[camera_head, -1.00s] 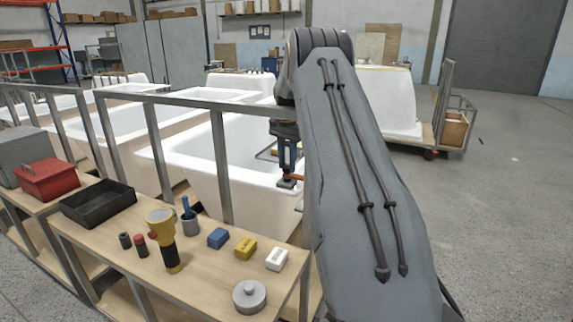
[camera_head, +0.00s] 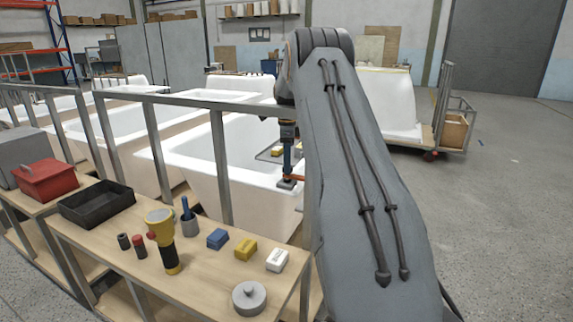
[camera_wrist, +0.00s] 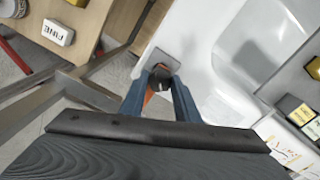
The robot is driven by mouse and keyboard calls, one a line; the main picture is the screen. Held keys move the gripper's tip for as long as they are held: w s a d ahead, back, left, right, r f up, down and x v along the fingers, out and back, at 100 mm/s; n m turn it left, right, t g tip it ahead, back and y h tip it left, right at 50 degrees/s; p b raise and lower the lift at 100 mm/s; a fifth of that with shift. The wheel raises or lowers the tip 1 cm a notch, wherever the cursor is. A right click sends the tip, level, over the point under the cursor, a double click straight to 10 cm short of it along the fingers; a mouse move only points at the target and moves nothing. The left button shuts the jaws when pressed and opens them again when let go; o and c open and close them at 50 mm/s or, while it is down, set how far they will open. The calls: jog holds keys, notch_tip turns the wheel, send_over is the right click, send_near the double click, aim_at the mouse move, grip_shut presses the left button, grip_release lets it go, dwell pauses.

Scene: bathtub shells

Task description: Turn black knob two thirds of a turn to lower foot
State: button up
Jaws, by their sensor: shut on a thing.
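The black knob (camera_wrist: 161,74) stands on a small grey plate (camera_wrist: 146,66) at the corner of a white bathtub shell (camera_head: 190,160). An orange-red part (camera_wrist: 148,97) sticks out beside the knob. My gripper (camera_wrist: 161,82) points down at the knob with its two blue fingers on either side of it, shut on it. In the head view my gripper (camera_head: 287,177) stands upright over the tub corner, and its fingers cover most of the knob. The foot is not visible in either view.
A tray with blocks (camera_wrist: 300,115) lies at the tub's right in the wrist view. Open floor lies right of my arm.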

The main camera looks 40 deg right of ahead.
jog(key=shift+s+f+m, duration=0.1)
jog(key=shift+s+m, duration=0.1)
jog(key=shift+m, duration=0.6)
jog(key=o, duration=1.1)
jog(key=shift+d, duration=0.1)
jog(key=shift+c, duration=0.2)
jog(key=shift+w, duration=0.1)
jog(key=shift+r, duration=0.2)
jog(key=shift+r+b, duration=0.6)
jog(key=shift+r, duration=3.2)
